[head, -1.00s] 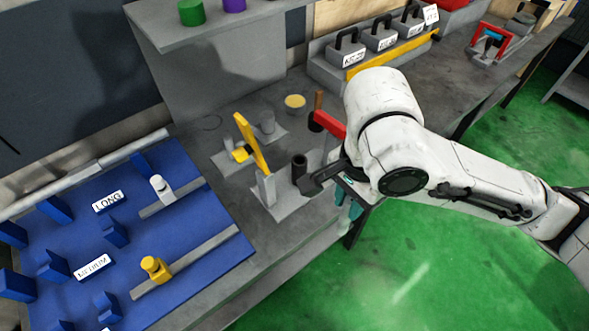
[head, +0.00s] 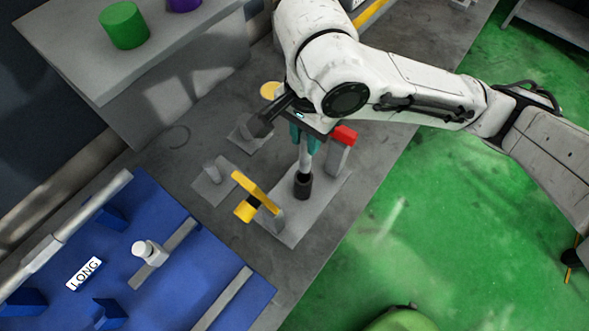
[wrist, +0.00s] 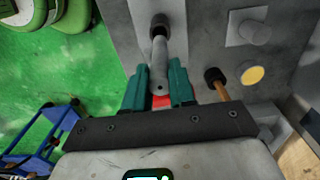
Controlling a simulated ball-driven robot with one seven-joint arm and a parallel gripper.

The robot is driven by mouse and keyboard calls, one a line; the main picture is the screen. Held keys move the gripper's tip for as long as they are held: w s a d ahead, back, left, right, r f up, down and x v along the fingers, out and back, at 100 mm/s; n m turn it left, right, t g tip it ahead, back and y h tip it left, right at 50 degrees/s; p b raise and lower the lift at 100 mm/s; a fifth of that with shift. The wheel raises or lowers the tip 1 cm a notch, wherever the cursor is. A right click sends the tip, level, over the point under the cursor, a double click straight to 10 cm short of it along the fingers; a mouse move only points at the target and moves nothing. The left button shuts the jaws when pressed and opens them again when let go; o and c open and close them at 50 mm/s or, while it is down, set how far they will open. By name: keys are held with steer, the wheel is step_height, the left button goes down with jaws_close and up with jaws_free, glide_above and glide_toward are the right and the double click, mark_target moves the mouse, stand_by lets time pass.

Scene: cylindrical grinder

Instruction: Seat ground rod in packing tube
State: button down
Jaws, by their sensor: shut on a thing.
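My gripper (head: 305,148) has teal fingers and is shut on a pale grey ground rod (head: 304,163). The rod stands about upright below the fingers, and its lower end meets the mouth of a dark, upright packing tube (head: 302,186). In the wrist view, the rod (wrist: 159,62) runs from between the fingers (wrist: 159,84) toward the dark tube (wrist: 160,24). I cannot tell how far its end is inside the tube. The tube stands on a grey base plate (head: 290,226), between a yellow lever (head: 256,190) and a red-topped grey post (head: 342,145).
A yellow round dish (head: 270,91) is behind my gripper. A blue board (head: 190,262) with a white-capped piece (head: 148,252) lies at lower left. A grey shelf (head: 110,60) juts out at upper left.

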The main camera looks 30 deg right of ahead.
mark_target(305, 164)
steer(key=shift+f+b, duration=4.9)
steer(key=shift+b, duration=0.85)
steer(key=shift+f, duration=0.2)
steer(key=c, duration=0.9)
jaws_free()
steer(key=shift+c, duration=0.2)
step_height(305, 164, up, 12)
steer(key=p, duration=0.3)
steer(key=shift+r, duration=0.25)
steer(key=shift+s+f, duration=0.1)
